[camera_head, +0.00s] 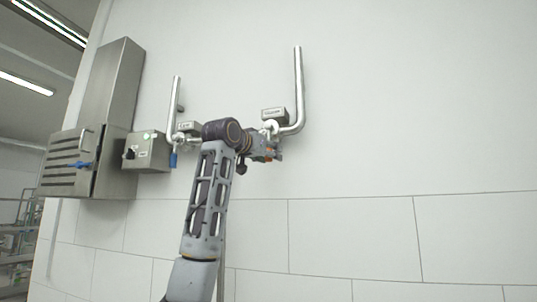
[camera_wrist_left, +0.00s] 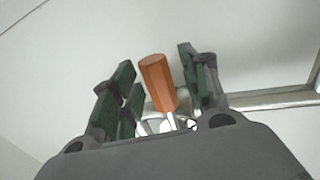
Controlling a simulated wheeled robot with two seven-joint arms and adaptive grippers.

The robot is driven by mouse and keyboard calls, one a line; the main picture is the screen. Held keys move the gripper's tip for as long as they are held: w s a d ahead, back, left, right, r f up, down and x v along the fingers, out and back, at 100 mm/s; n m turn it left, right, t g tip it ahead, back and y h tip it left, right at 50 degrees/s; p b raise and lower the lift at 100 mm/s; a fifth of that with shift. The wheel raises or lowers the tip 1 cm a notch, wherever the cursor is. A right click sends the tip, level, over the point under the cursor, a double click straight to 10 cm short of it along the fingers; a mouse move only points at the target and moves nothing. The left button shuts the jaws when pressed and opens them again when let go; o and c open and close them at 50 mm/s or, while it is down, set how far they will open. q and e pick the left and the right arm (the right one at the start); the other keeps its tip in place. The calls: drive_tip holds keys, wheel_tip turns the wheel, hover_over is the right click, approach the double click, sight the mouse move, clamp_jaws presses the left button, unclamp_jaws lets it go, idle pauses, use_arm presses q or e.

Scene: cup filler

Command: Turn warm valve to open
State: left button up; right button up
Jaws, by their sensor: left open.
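The warm valve has an orange handle (camera_wrist_left: 158,82), seen in the left wrist view between the fingers of my left gripper (camera_wrist_left: 155,62). The fingers are open, with a visible gap on either side of the handle. A shiny metal valve body shows just below the handle. In the head view my left gripper (camera_head: 270,150) is at the lower end of the right steel pipe (camera_head: 299,85), under a small labelled box (camera_head: 274,115). The gripper mostly hides the valve there. My right gripper is in neither view.
A second steel pipe (camera_head: 176,100) with a blue handle (camera_head: 173,159) is on the left. A grey box (camera_head: 148,151) and a tall steel cabinet (camera_head: 112,120) are mounted further left. The white wall right of the right pipe is clear.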

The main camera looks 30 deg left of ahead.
use_arm(q)
drive_tip(key=shift+c, duration=0.2)
clamp_jaws()
